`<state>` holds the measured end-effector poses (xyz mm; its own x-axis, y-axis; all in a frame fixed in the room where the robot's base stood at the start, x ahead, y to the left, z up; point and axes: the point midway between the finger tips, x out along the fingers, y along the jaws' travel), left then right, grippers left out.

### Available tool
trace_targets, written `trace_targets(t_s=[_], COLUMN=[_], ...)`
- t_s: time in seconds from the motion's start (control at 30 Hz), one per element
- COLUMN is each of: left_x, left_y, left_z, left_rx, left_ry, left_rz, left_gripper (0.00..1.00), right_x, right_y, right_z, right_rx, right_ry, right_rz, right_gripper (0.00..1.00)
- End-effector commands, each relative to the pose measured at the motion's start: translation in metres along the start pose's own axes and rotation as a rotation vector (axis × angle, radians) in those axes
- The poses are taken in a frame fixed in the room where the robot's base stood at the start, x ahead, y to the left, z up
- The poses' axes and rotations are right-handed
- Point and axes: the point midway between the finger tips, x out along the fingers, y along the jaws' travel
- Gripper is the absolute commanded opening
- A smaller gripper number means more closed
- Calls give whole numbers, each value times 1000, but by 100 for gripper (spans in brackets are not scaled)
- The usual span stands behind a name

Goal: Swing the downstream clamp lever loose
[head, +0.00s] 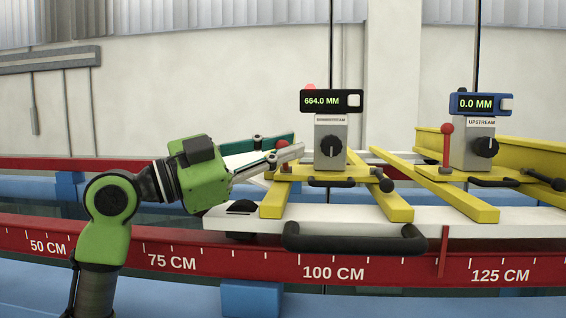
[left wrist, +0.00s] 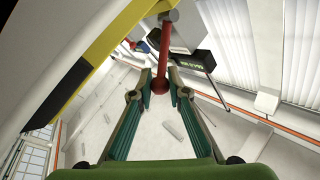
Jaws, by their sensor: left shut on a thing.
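The downstream clamp lever (head: 282,144) is a red stem with a round red knob, left of the grey box labelled DOWNSTREAM (head: 331,145). My left gripper (head: 290,148) reaches in from the left, its fingertips on either side of the lever. In the left wrist view the red lever (left wrist: 162,55) runs down from a grey pivot, and its knob end lies between the fingertips. The left gripper is shut on it. My right gripper is not in view.
The downstream gauge (head: 331,101) reads 664.0 MM. Right of it stand the upstream gauge (head: 481,104), reading 0.0 MM, and another red lever (head: 446,140), upright. Yellow rails (head: 443,188) and a black handle (head: 350,242) lie in front. A red scale beam (head: 215,259) crosses the foreground.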

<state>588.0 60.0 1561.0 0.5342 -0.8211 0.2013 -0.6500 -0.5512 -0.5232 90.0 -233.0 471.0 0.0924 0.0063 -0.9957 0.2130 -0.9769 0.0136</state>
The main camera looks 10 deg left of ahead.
Motion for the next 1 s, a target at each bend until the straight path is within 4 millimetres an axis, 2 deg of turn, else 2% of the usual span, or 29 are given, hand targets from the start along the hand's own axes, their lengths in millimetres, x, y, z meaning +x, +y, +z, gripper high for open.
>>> trace_targets(t_s=[0.37,0.4,0.47,0.83,1.0], left_x=[-1,-1,-1,-3,-24], left_y=[0,0,0,0,0], left_z=[0,0,0,0,2], left_rx=[11,11,11,10,12], left_ry=[7,7,7,6,3], left_rz=[-2,-2,-2,-3,-5], left_gripper=[0,21,34,34,34], right_x=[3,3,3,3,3], right_y=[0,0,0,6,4], right_z=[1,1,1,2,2], right_rx=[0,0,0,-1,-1], right_ry=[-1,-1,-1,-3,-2], right_rz=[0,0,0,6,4], right_gripper=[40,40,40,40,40])
